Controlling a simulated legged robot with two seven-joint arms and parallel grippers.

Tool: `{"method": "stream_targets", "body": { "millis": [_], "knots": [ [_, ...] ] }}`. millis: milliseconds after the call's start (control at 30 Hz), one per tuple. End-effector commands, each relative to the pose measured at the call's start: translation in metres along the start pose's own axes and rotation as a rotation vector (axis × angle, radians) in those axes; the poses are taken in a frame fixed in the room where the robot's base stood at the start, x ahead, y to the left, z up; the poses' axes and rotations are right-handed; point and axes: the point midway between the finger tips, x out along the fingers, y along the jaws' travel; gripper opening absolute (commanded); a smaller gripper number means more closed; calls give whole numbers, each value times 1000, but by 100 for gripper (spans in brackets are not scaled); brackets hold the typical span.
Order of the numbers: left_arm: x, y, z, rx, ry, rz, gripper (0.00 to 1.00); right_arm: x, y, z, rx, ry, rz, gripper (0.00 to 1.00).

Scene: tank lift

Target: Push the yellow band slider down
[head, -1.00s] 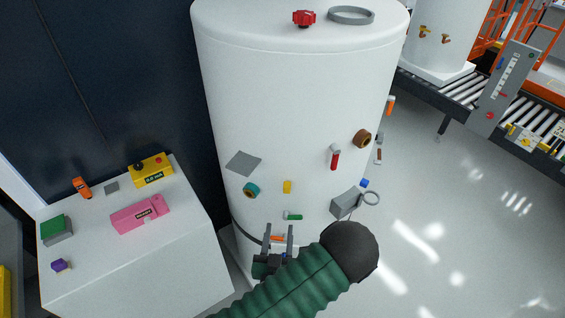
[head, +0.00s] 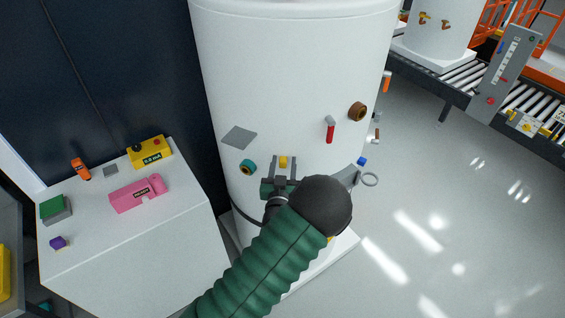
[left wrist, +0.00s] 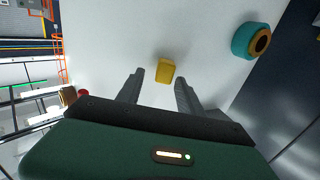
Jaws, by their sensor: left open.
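The yellow band slider (head: 283,161) is a small yellow block on the front of the white tank (head: 290,70). In the left wrist view the yellow slider (left wrist: 165,72) shows between and just beyond my two fingertips. My left gripper (head: 283,170) is open, with its fingers pointing up the tank wall and one finger on each side of the slider. The left wrist view also shows the open fingers (left wrist: 158,86). I cannot tell whether they touch the slider. My right gripper is not in view.
A teal knob (head: 248,167) and a grey plate (head: 239,137) are left of the slider. A red handle (head: 330,131) and a brown knob (head: 357,111) are to its right. A white table (head: 130,245) with pink and yellow boxes stands at left.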

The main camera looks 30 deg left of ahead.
Motion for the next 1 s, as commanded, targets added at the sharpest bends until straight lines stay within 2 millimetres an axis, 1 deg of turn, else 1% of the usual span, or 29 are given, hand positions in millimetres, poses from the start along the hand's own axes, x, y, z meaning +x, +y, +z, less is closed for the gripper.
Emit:
{"method": "stream_targets", "body": {
  "millis": [200,333,533,1000],
  "knots": [
    [2,-5,2,-4,-2,-2,43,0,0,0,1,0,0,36],
    [3,-7,3,-6,-3,-3,26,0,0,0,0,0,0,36],
    [2,-6,2,-3,-1,-5,0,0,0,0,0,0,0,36],
    [0,-5,1,-4,-1,-2,0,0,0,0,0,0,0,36]
  ]
}}
